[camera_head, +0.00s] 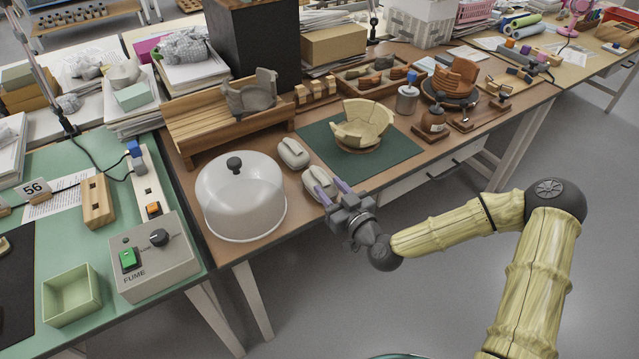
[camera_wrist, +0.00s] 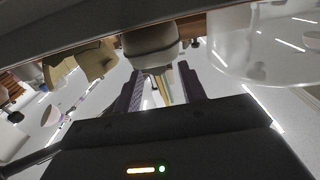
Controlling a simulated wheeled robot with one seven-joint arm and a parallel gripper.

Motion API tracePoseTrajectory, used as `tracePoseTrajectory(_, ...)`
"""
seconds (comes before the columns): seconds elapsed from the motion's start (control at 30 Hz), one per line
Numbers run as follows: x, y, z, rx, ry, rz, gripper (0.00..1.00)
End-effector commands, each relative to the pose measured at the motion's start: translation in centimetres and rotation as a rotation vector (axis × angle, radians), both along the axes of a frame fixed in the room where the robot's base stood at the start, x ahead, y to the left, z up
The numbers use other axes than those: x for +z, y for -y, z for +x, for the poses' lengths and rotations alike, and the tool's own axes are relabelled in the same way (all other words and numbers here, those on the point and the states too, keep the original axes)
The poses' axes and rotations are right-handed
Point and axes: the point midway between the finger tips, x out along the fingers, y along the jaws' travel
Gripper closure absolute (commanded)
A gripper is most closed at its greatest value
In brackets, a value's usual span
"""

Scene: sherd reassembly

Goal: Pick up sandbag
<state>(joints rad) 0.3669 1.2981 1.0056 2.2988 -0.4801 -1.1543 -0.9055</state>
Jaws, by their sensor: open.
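Two pale grey sandbags, each with a dark line across it, lie on the wooden table. The rear sandbag (camera_head: 292,152) is beside the green mat. The front sandbag (camera_head: 315,178) is near the table's front edge. My gripper (camera_head: 331,191) is open, its two purple fingers at the front sandbag's near side. In the wrist view a sandbag (camera_wrist: 152,42) shows just beyond the fingertips (camera_wrist: 160,74), roughly in line with the gap between them. I cannot tell whether the fingers touch it. Nothing shows held between them.
A clear dome (camera_head: 240,200) with a dark knob stands close on the left. A partly assembled tan bowl (camera_head: 362,125) stands on the green mat (camera_head: 400,151) behind and right. A slatted wooden stand (camera_head: 225,128) is at the back. Free floor lies in front of the table.

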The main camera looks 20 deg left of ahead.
Motion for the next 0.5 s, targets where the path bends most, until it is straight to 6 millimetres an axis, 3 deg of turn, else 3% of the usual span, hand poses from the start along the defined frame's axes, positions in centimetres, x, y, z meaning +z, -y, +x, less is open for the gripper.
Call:
tracePoseTrajectory(0.17,0.0,-0.3,0.3,0.000,0.001,0.001,0.59)
tracePoseTrajectory(0.5,0.2,-3.5,3.3,-0.001,0.000,0.000,0.59)
